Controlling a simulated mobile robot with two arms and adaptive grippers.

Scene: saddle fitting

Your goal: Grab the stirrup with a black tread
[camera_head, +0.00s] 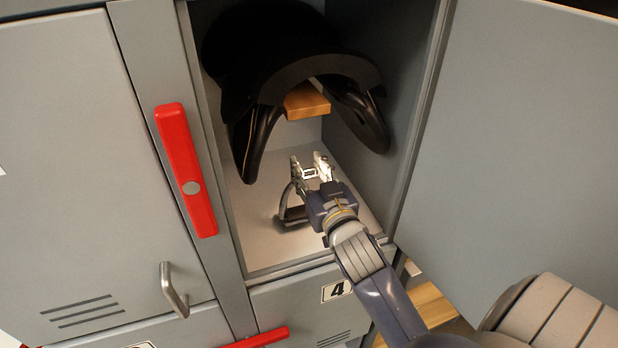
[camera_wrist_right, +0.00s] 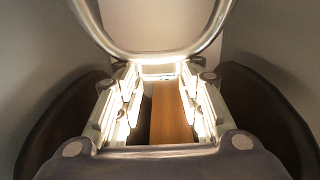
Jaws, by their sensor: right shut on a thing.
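The stirrup (camera_head: 283,204) is a metal arch with a black tread (camera_head: 294,214). It is in the open locker, low over its floor; I cannot tell whether it touches the floor. My right gripper (camera_head: 308,171) reaches in from the lower right and is shut on the stirrup's narrow top part, with its fingers still some way apart. In the right wrist view the curved metal arch of the stirrup (camera_wrist_right: 150,54) lies just past the fingertips (camera_wrist_right: 159,73). The gripper and wrist hide part of the stirrup. My left gripper is not in view.
A black saddle (camera_head: 262,55) sits on a wooden rack (camera_head: 307,101) above the gripper, its flaps hanging close by. The locker's side walls are narrow around my arm. The open door (camera_head: 520,130) stands at the right. A red handle (camera_head: 186,168) is on the left.

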